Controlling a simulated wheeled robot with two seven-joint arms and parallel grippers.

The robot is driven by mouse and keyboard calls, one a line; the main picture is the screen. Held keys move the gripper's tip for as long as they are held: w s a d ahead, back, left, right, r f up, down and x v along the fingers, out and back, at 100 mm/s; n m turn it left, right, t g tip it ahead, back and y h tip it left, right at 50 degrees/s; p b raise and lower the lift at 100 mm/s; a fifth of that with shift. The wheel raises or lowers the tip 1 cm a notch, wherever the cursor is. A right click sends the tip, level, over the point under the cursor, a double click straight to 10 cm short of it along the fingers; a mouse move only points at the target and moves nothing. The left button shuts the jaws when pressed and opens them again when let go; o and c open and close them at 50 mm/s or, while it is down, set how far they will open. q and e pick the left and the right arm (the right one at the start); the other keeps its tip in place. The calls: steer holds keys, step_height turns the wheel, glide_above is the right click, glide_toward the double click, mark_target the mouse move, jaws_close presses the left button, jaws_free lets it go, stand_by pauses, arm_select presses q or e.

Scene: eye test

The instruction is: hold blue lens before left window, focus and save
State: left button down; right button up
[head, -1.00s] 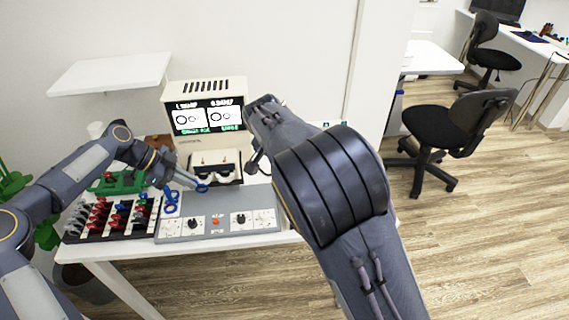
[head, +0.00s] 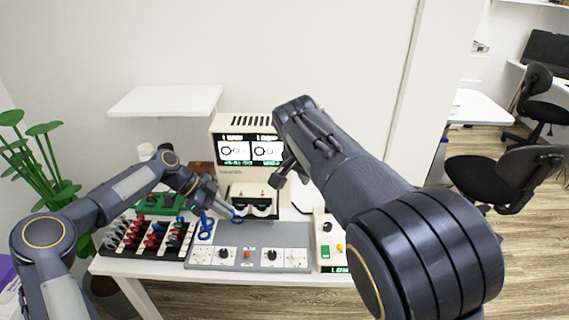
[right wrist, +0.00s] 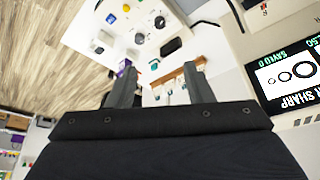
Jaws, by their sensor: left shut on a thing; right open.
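My left gripper (head: 228,212) is shut on a blue ring-shaped lens (head: 237,219), in front of and slightly below the left window of the cream machine (head: 228,181). Whether it lines up with the window is unclear. The machine's screen (head: 249,150) shows two ring pictures; in the right wrist view the screen (right wrist: 290,75) reads "SHARP" and "SAVED 0", partly cut off. A grey panel (head: 208,254) with knobs lies in front.
A rack (head: 112,250) of red, blue and dark lenses stands left of the panel, with another blue ring (head: 206,228) at its right. A control box (head: 332,262) with a green button stands on the right. A white shelf (head: 167,99) overhangs at the back left.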

stand_by(0.8)
jaws_close()
stand_by(1.6)
